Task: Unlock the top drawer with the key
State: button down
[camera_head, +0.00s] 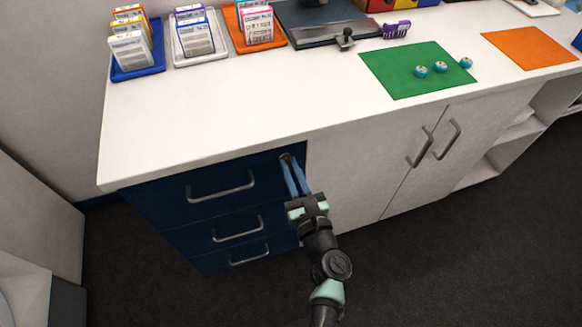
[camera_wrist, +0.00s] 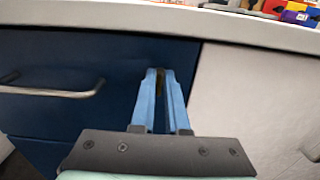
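The navy top drawer (camera_head: 160,200) is closed, flush with the cabinet front, with a metal bar handle (camera_head: 220,190); it also shows in the wrist view (camera_wrist: 60,60). My gripper (camera_head: 290,163) points at the drawer's upper right corner, just under the worktop. Its two blue fingers (camera_wrist: 161,80) are close together, with a small brass-coloured piece, seemingly the key (camera_wrist: 160,84), between their tips. The fingers appear shut on it. The key is mostly hidden by the fingers, and the lock is not visible behind them. I cannot tell how far in the key sits or how it is turned.
The white worktop (camera_head: 220,110) overhangs just above my gripper. Two lower drawers (camera_head: 225,240) are closed below. White cupboard doors (camera_head: 370,165) with bar handles stand to the right. Trays of boxes, a green mat (camera_head: 395,78) and an orange mat (camera_head: 525,45) lie on top.

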jog(key=shift+n+b, duration=0.3)
jog(key=n+b, duration=0.2)
jog(key=n, duration=0.1)
jog(key=n+b, duration=0.2)
jog(key=n, duration=0.1)
jog(key=n+b, duration=0.2)
jog(key=b, duration=0.1)
jog(key=shift+s+a+f+n, duration=0.15)
jog(key=shift+a+f+n, duration=0.2)
jog(key=shift+a+n, duration=0.05)
jog(key=shift+a+f+n+b, duration=0.1)
jog(key=shift+f+n+b, duration=0.05)
jog(key=shift+n+b, duration=1.7)
jog(key=shift+a+f+n+b, duration=0.1)
jog(key=shift+n+b, duration=1.25)
jog(key=shift+n, duration=1)
jog(key=c, duration=0.9)
grip_release()
